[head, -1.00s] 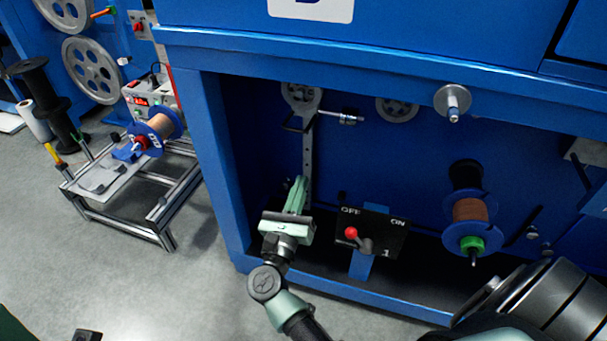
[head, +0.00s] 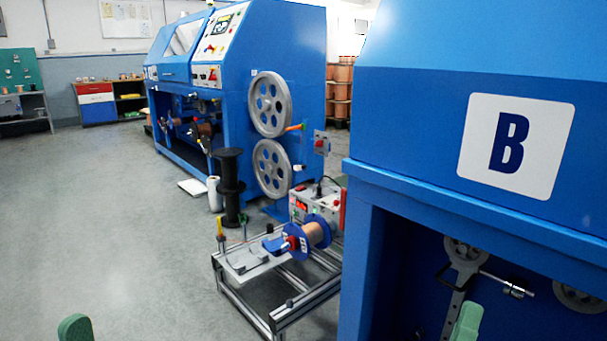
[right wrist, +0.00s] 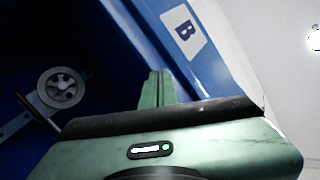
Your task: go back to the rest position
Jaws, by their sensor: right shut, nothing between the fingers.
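My right gripper (head: 466,322) shows at the bottom edge of the head view as green fingers in front of the recess of the blue machine marked B (head: 515,145). In the right wrist view its fingers (right wrist: 158,88) are together, with nothing between them. The tension pulley (head: 465,250) on its perforated arm (head: 452,318) hangs in the recess; the pulley also shows at the left of the right wrist view (right wrist: 62,88), apart from the fingers. A green rounded tip of my left gripper (head: 75,328) shows at the bottom left; the rest is out of frame.
A low metal-framed stand (head: 262,262) with a blue-flanged spool (head: 318,235) stands left of machine B. Behind it are a black reel (head: 230,185) and another blue machine with grey wheels (head: 270,103). The grey floor at the left (head: 100,215) is clear.

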